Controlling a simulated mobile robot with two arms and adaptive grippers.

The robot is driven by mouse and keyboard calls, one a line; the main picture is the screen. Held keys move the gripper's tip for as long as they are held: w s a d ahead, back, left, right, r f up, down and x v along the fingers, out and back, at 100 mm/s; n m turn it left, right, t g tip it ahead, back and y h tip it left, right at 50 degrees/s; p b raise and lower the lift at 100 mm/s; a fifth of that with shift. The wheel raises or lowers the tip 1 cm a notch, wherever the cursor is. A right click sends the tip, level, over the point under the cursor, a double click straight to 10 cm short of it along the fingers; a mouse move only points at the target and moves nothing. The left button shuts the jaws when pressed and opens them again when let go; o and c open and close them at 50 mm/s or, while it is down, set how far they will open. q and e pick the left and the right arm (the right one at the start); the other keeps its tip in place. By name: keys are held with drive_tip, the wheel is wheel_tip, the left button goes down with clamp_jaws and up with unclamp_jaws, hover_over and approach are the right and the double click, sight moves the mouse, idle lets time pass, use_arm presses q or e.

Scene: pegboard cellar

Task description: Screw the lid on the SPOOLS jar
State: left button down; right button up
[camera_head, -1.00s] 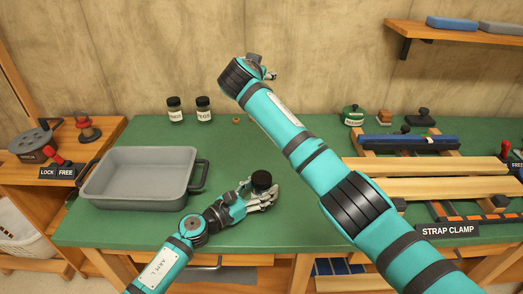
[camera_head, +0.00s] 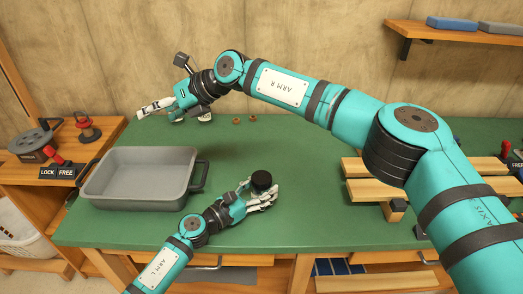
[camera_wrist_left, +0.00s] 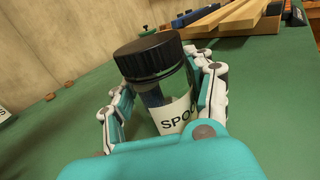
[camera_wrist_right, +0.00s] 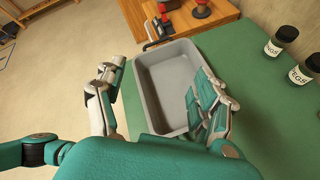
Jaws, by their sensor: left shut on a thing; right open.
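The SPOOLS jar (camera_wrist_left: 172,112) is clear glass with a white label and stands upright between the fingers of my left gripper (camera_wrist_left: 165,95). The black ribbed lid (camera_wrist_left: 150,55) sits on the jar's mouth; I cannot tell how tightly it is turned. In the head view the lid (camera_head: 262,181) shows at my left gripper (camera_head: 258,196), over the front middle of the green bench, and hides most of the jar. My right gripper (camera_head: 153,110) is open and empty, raised at the back left, away from the jar. Its spread fingers show in the right wrist view (camera_wrist_right: 158,105).
A grey tray (camera_head: 135,203) stands on the bench left of the jar. Two black-lidded jars, one (camera_wrist_right: 272,49) beside the other (camera_wrist_right: 305,69), stand at the back. Wooden boards (camera_head: 360,190) lie at right, partly behind my right arm. The bench middle is clear.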

drive_tip(key=s+d+f+n+g+h, duration=0.1)
drive_tip(key=d+f+n+h, duration=0.45)
drive_tip(key=d+f, duration=0.4)
drive_tip(key=n+g+h, duration=0.1)
drive_tip(key=n+h, duration=0.2)
drive_tip(key=h, duration=0.3)
hover_over(262, 177)
drive_tip(key=shift+f, duration=0.35)
drive_tip(key=shift+f, duration=4.05)
